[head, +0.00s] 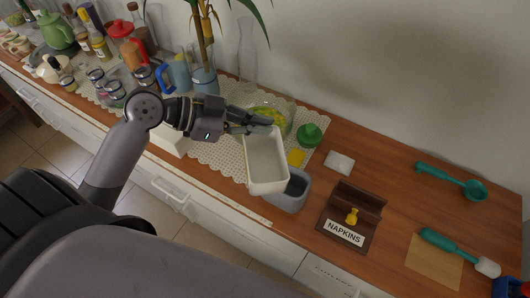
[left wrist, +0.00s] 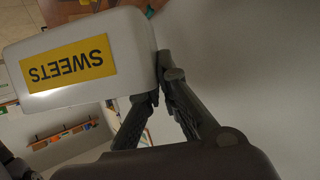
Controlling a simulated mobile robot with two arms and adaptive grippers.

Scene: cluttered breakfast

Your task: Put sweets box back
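The sweets box (head: 266,162) is a white, open-topped box that looks empty in the head view. In the left wrist view the box (left wrist: 120,55) shows a yellow "SWEETS" label, upside down in the picture. My left gripper (head: 262,124) is at the box's far end in the head view. In the left wrist view its fingers (left wrist: 160,88) close on one end wall of the box. The box appears held above the dotted mat (head: 215,152), overlapping a grey container (head: 290,192); the exact height is unclear. My right gripper is not in view.
A glass bowl (head: 287,107), a green lidded item (head: 309,135) and a yellow block (head: 296,157) are close to the box. A napkin holder (head: 345,232) stands to the right. Bottles, jars and a plant (head: 204,80) crowd the left. Bare wood shows at right.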

